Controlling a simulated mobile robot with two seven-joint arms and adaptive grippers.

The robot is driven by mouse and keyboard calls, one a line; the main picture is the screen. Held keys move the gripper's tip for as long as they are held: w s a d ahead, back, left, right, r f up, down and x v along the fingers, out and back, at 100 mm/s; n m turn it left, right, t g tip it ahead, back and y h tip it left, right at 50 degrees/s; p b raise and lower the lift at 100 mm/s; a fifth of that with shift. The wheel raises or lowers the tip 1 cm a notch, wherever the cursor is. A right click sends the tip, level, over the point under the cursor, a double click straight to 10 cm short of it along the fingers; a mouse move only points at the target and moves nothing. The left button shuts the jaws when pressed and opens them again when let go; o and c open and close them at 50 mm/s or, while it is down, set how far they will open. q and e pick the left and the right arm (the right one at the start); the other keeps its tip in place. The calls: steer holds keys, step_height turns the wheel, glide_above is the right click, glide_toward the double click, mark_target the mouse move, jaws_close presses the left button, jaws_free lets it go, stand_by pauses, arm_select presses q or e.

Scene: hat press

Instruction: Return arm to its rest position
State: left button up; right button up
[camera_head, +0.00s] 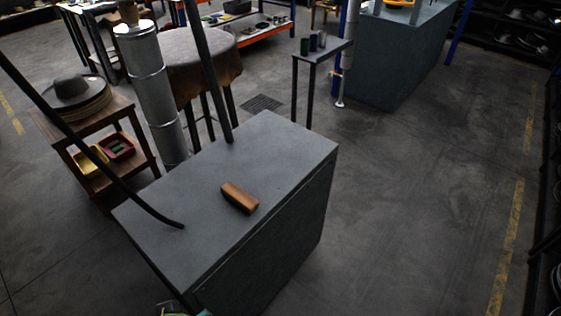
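The grey press table (270,150) stands in the middle of the head view. A brown wooden piece (239,198), rounded and oblong, lies on its top. A long dark bar (95,160) comes in from the left edge, slopes down to the right, and ends in a bend over the table's left part. I cannot tell whether its tip touches the top. A dark upright post (207,75) meets the table's back edge. Which part is the arm of the task is not clear. Neither of my grippers shows.
A wooden stand (118,110) at left holds a grey hat (77,88), a yellow bin (88,162) and a red bin (116,148). A metal duct (150,85) and a cloth-covered round table (195,60) stand behind. The floor (410,200) at right is clear.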

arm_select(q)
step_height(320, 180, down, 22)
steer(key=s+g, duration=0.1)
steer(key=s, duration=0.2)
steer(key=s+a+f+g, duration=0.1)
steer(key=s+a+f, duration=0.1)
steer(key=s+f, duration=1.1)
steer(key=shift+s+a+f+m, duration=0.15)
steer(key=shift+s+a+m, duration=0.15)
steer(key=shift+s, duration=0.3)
